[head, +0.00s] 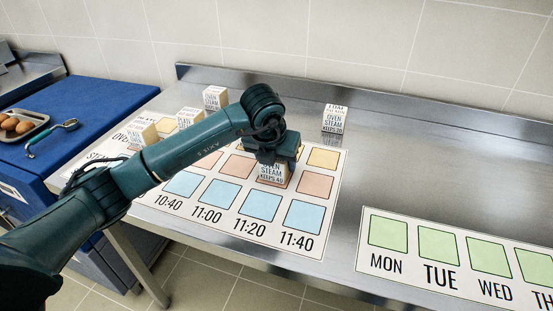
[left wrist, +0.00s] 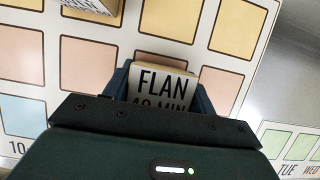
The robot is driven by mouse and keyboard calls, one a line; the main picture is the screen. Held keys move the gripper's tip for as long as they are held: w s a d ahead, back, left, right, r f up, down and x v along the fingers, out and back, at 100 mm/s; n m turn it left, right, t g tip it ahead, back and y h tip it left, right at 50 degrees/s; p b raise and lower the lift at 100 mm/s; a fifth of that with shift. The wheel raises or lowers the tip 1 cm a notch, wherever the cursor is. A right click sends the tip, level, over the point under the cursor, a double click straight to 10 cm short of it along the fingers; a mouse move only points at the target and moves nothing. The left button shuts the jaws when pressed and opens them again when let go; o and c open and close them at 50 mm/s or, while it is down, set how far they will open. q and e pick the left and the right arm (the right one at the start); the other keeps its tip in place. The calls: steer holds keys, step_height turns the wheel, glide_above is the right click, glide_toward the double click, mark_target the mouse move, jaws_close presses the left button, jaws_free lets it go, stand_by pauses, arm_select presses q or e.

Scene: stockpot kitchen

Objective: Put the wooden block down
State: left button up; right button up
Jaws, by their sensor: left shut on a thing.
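The wooden block (head: 271,173) is pale, with printed text on its side; in the left wrist view its top (left wrist: 163,84) reads FLAN. My left gripper (head: 276,155) is shut on it from above, with a finger on each side in the left wrist view (left wrist: 163,92). The block is upright at the pink row of the printed mat (head: 326,220), in the 11:20 column. It hides most of that pink square. I cannot tell whether its underside touches the mat. My right gripper is not in view.
A similar block (head: 335,118) stands behind the mat, and several more stand at the left, including one (head: 215,97) near the back wall. A weekday mat (head: 372,262) lies at the right.

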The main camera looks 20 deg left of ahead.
arm_select(q)
steer(key=shift+f, duration=0.1)
steer(key=o, duration=0.6)
steer(key=shift+f, duration=0.1)
steer(key=o, duration=0.5)
steer(key=shift+c, duration=0.2)
steer(key=shift+r, duration=0.3)
steer(key=v, duration=1.1)
steer(key=shift+s+r, duration=0.25)
steer(key=shift+r, duration=0.1)
